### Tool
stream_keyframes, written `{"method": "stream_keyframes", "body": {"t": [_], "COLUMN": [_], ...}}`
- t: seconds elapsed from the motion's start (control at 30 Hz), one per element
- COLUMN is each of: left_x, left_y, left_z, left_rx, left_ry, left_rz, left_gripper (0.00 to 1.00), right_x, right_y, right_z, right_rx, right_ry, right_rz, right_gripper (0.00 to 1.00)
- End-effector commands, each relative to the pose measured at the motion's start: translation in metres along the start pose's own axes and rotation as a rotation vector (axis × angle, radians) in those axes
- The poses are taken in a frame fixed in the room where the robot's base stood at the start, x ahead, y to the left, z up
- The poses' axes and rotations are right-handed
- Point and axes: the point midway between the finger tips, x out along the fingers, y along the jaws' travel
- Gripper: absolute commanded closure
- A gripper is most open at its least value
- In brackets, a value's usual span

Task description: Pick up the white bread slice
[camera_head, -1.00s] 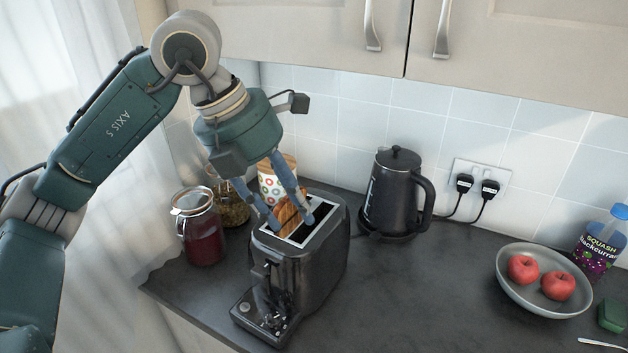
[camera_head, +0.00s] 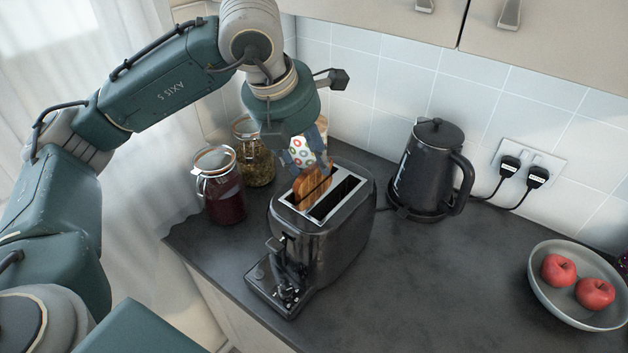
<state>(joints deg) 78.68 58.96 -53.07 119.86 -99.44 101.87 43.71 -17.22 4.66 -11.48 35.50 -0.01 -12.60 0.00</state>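A bread slice (camera_head: 312,189) with a brown crust stands upright in the left slot of the black toaster (camera_head: 325,232), its upper part sticking out. The right slot looks empty. My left gripper (camera_head: 308,164) is above and just behind the slice, pointing down. Its blue fingers look spread apart, one near the slice's far top edge. They partly overlap the patterned cup behind, and I cannot tell whether they touch the slice. My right gripper is not in view.
A patterned cup (camera_head: 304,149), a jar of red contents (camera_head: 222,186) and another jar (camera_head: 252,150) stand behind and left of the toaster. A black kettle (camera_head: 428,168) stands right of it, and a bowl (camera_head: 577,313) of apples farther right. The front counter is clear.

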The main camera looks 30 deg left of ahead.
Motion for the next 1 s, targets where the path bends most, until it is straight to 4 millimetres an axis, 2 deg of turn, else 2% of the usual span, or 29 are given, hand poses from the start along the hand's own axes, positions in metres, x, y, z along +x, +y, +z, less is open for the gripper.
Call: {"method": "stream_keyframes", "body": {"t": [0.03,0.2,0.47,0.67,1.0], "left_x": [0.005,0.027,0.031,0.031,0.031], "left_y": [0.000,0.000,0.000,0.000,0.000], "left_z": [0.000,0.000,0.000,0.000,0.001], "left_rx": [0.000,-0.001,0.000,-0.001,-0.001], "left_ry": [0.006,0.004,0.000,0.000,0.000], "left_rz": [0.000,0.000,0.000,0.000,0.000], "left_gripper": [0.60,0.60,0.60,0.98,1.00], "right_x": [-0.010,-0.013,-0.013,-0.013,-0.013], "right_y": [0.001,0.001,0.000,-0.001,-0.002], "right_z": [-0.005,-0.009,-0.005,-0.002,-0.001], "right_rx": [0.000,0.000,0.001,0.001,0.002], "right_ry": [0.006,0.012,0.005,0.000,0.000], "right_rz": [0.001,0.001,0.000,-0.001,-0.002], "right_gripper": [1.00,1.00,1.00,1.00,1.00]}}
